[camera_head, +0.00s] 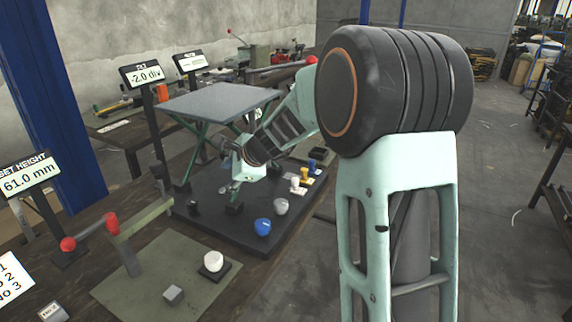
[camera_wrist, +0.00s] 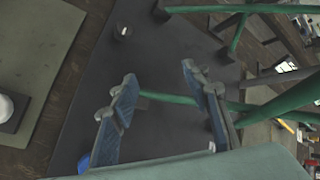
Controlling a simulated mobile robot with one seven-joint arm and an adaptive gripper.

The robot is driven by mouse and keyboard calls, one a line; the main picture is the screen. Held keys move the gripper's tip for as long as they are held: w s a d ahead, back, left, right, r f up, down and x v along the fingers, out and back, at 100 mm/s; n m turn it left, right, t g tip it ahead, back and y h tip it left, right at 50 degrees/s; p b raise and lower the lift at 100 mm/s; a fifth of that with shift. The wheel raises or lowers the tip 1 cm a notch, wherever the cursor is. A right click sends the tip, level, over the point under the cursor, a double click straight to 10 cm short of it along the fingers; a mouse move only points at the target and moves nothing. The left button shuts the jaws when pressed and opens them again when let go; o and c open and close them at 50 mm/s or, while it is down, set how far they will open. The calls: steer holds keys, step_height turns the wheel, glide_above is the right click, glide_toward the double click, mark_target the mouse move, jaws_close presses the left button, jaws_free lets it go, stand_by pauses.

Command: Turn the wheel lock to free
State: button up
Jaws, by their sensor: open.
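My gripper (camera_head: 233,190) is low over the dark base plate (camera_head: 206,226), in front of the lift table (camera_head: 218,101) with green crossed legs. In the wrist view my gripper (camera_wrist: 159,73) has its two blue-padded fingers wide apart with nothing between them. A green bar (camera_wrist: 165,98) of the lift's frame passes beyond the fingers. A small black block with a light top (camera_head: 193,206) sits on the plate to the left; it also shows in the wrist view (camera_wrist: 122,31). I cannot tell which part is the wheel lock; my gripper hides some of the frame's foot.
A blue cup (camera_head: 263,227) and a white cup (camera_head: 281,206) stand on the plate's right side. Signs read "61.0 mm" (camera_head: 29,178) and "-2.0 div" (camera_head: 146,76).

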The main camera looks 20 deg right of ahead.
steer(key=s+d+r+n+t+h+b, duration=0.1)
steer(key=d+r+n+b, duration=0.2)
steer(key=d+n+b, duration=0.4)
steer(key=s+d+r+n+t+h+b, duration=0.1)
steer(key=d+n+b, duration=0.6)
steer(key=n, duration=0.7)
steer(key=shift+s+d+r+t+h, duration=0.3)
steer(key=shift+s+d+r+h, duration=0.35)
steer(key=shift+d+r, duration=0.2)
